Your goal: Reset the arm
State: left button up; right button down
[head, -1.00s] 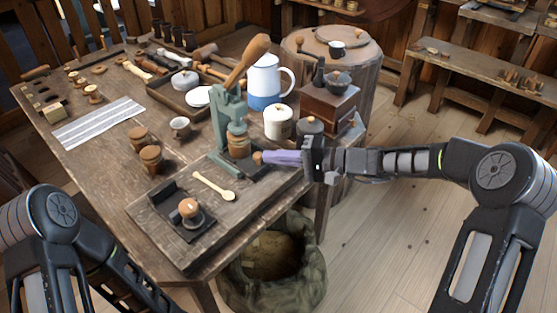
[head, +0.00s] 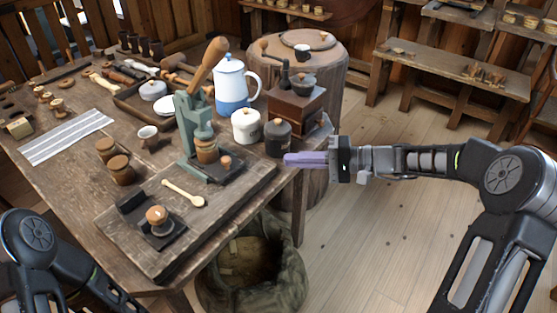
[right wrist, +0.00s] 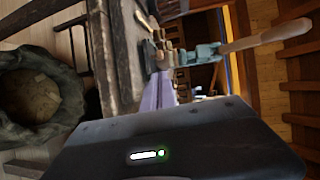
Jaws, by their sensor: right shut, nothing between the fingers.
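My right gripper (head: 290,160) has purple fingers, shut and empty, off the table's right edge beside a dark lidded jar (head: 278,140). Its fingers also show in the right wrist view (right wrist: 158,92), pointing toward the table. My left arm shows at the lower left of the head view, but its gripper is out of view. A green lever press (head: 190,125) with a wooden handle stands on a board, with a wooden spool (head: 206,150) at it. A small wooden piece (head: 226,162) sits on the dark base beside the press, apart from the right gripper.
The wooden table (head: 75,200) is crowded with a blue-and-white pot (head: 231,85), a white canister (head: 246,128), a coffee grinder (head: 297,105) and a wooden spoon (head: 183,193). A sack (head: 250,280) stands below the front edge. The floor at right is open.

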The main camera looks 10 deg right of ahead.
jog(key=shift+s+d, duration=0.1)
jog(key=shift+d, duration=0.1)
dwell(0.4)
notch_tip(320, 180, down, 11)
jog(key=d+m+h, duration=0.3)
jog(key=m+h, duration=0.1)
jog(key=h, duration=0.1)
jog(key=s+a+f+g+h+p, duration=0.1)
jog(key=s+f+g+h+p, duration=0.15)
jog(key=s+f, duration=0.4)
jog(key=s+a+f+g+h+p, duration=0.1)
jog(key=s+f+h, duration=0.25)
jog(key=f, duration=0.65)
jog(key=s+a+n+g+p, duration=0.1)
jog(key=s+a+n+p, duration=0.2)
jog(key=s+a, duration=0.3)
jog(key=s+a+f+n+g+p, duration=0.1)
jog(key=s+a+n+p, duration=0.1)
jog(key=s+a, duration=0.5)
jog(key=s+n, duration=0.1)
jog(key=s, duration=0.5)
jog(key=shift+f+n+p, duration=0.2)
jog(key=shift+n+p, duration=0.2)
